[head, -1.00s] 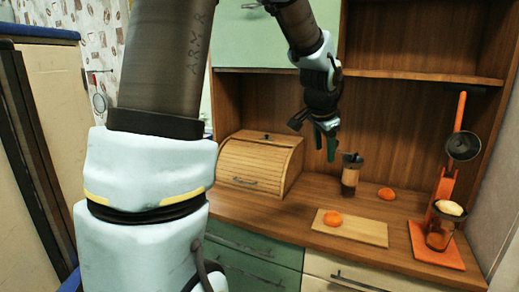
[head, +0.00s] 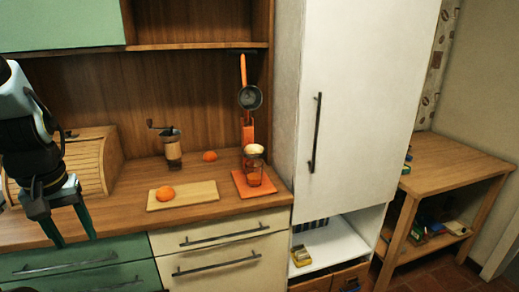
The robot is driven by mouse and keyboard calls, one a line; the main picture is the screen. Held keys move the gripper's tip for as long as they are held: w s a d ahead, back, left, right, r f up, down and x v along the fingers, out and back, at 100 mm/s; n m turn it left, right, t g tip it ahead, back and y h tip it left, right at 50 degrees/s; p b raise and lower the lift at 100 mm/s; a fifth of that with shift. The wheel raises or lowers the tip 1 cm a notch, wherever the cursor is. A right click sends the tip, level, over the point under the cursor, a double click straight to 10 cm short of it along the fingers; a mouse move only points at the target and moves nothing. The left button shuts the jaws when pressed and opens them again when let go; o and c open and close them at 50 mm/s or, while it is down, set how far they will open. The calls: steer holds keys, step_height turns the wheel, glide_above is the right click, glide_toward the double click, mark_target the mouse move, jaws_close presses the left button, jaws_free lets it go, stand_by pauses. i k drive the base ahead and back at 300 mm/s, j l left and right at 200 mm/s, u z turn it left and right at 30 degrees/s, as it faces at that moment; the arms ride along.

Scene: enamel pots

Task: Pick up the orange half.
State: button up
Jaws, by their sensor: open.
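An orange half (head: 165,193) sits on a light wooden board (head: 200,194) on the counter. Its cut face cannot be made out. A second orange piece (head: 210,156) lies on the bare counter behind the board. My gripper (head: 75,240) is at the lower left, open and empty, with its fingers pointing down. It appears left of the board and apart from both orange pieces.
A hand grinder (head: 172,150) stands behind the board. An orange press (head: 247,130) with a glass (head: 254,174) stands to the right, beside a tall white cabinet (head: 355,90). A wooden bread box (head: 90,165) is at the left, partly behind my arm.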

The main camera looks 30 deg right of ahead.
mark_target(252, 149)
steer(key=z, duration=1.1)
